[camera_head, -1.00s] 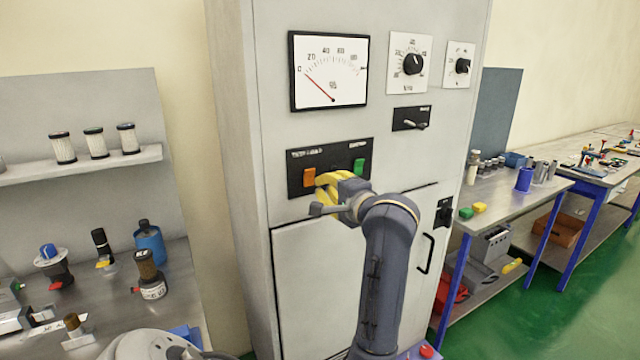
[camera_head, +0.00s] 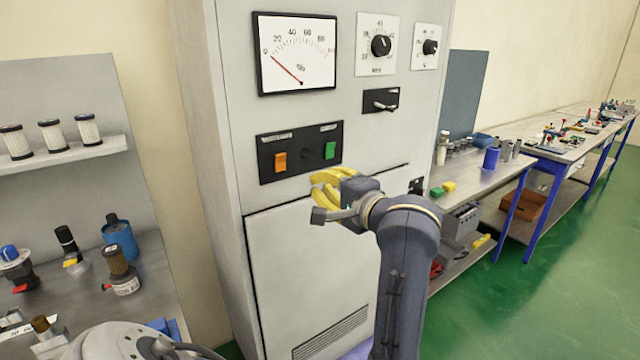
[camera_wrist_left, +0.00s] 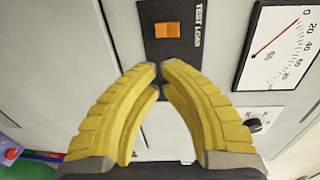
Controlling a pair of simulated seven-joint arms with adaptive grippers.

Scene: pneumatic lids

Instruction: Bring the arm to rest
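My left gripper (camera_head: 318,184) has yellow ribbed fingers and is in front of the grey cabinet (camera_head: 305,235), just below its black switch panel (camera_head: 306,155). In the left wrist view the fingertips (camera_wrist_left: 159,70) nearly meet, with nothing between them. They point toward the panel edge near the orange TEST LOAD switch (camera_wrist_left: 167,30). The panel shows the orange switch (camera_head: 280,162) and a green switch (camera_head: 330,150). I see a gap between the fingers and the panel in the head view. My right gripper is not in view.
The cabinet carries a dial gauge (camera_head: 296,53) with its needle near the low end, two knobs (camera_head: 381,46) (camera_head: 430,47) and a lever switch (camera_head: 381,101). Benches stand at left (camera_head: 170,290) and right (camera_head: 475,184). Green floor (camera_head: 560,290) is clear at right.

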